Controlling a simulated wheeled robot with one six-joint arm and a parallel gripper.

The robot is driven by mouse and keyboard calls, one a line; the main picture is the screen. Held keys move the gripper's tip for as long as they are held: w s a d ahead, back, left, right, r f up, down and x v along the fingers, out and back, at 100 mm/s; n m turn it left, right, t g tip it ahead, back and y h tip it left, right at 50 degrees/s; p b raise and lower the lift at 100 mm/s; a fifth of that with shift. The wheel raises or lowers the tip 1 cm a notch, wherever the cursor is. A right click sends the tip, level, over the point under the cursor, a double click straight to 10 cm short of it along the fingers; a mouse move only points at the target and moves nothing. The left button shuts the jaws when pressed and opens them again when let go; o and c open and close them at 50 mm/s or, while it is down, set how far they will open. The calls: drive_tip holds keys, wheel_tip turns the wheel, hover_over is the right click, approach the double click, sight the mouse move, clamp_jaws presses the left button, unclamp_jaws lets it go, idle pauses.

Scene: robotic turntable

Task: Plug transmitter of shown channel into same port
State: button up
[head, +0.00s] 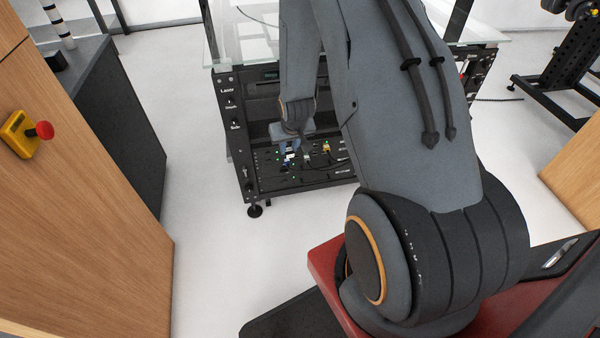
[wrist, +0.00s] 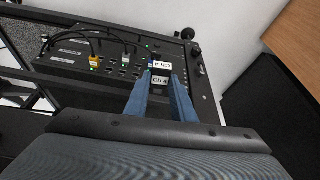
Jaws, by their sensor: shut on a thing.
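My gripper (wrist: 168,86) reaches down to the port panel (wrist: 72,71) low in the black rack and is shut on a small white transmitter (wrist: 160,75). Labels reading roughly "Ch 4" show between the fingertips in the wrist view. The transmitter is at the right part of the panel there; I cannot tell whether it is seated in a port. In the head view my gripper (head: 289,152) is small, and the panel (head: 275,174) lies below it. A yellow plug (wrist: 94,62) and a grey plug (wrist: 126,60), both with cables, sit in the panel.
The black rack (head: 245,185) stands on feet under a glass top (head: 240,50). A dark cabinet (head: 125,120) and a wooden panel with a red emergency button (head: 45,130) stand at the left. White floor (head: 205,250) is free in front of the rack.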

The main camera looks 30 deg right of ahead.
drive_tip(key=w+d+f+b, duration=0.1)
drive_tip(key=d+f+b, duration=0.2)
drive_tip(key=f, duration=0.4)
drive_tip(key=w+d+f+m+b, duration=0.1)
drive_tip(key=d+f+b, duration=0.2)
drive_tip(key=f, duration=0.4)
drive_tip(key=w, duration=0.1)
drive_tip(key=w+d+b, duration=0.1)
drive_tip(key=w, duration=0.3)
drive_tip(key=shift+w+d+b, duration=0.15)
drive_tip(key=shift+d+b, duration=0.15)
drive_tip(key=shift+p, duration=0.35)
idle(1.4)
drive_tip(key=shift+w+d, duration=0.2)
drive_tip(key=shift+w, duration=0.45)
drive_tip(key=shift+w+d, duration=0.15)
drive_tip(key=shift+w, duration=0.5)
